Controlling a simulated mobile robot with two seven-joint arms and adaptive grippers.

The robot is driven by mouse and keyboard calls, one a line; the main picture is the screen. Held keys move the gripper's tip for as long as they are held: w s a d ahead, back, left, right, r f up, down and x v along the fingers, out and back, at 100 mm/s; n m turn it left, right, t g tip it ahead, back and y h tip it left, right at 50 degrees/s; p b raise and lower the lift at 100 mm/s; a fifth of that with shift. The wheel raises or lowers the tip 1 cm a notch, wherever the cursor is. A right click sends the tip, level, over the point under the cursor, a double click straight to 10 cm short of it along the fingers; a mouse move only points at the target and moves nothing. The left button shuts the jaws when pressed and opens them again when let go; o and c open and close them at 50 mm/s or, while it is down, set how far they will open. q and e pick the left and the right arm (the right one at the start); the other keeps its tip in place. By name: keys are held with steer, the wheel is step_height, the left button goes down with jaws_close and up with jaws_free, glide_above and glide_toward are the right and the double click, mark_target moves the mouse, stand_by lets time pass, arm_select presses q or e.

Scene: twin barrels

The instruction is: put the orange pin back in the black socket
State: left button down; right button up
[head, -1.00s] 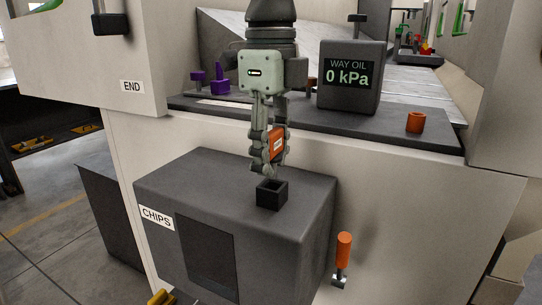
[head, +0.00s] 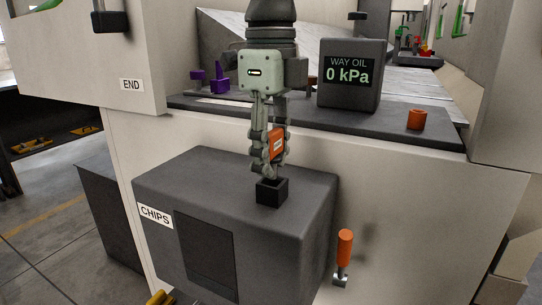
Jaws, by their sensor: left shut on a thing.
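The black socket (head: 272,192) is a small square, open-topped box on top of the dark grey CHIPS box. My left gripper (head: 267,170) points down right above it, shut on the orange pin (head: 277,143), whose orange part with a pale mark shows between the fingers. The fingers hide most of the pin. The lowest part of gripper or pin reaches the socket's mouth and overlaps its rear rim; I cannot tell how deep anything sits inside. My right gripper is not in view.
The CHIPS box (head: 185,182) has clear top around the socket. An orange handle (head: 345,248) sticks out at its right. Behind, a ledge carries the WAY OIL gauge (head: 348,88), an orange cup-like piece (head: 417,120) and purple parts (head: 218,78).

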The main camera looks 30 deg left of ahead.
mark_target(270, 131)
arm_select(q)
steer(key=shift+f+b, duration=0.9)
steer(key=shift+f, duration=0.15)
steer(key=c, duration=0.8)
jaws_free()
steer(key=shift+r, duration=0.15)
step_height(270, 131, up, 12)
steer(key=shift+f, duration=0.1)
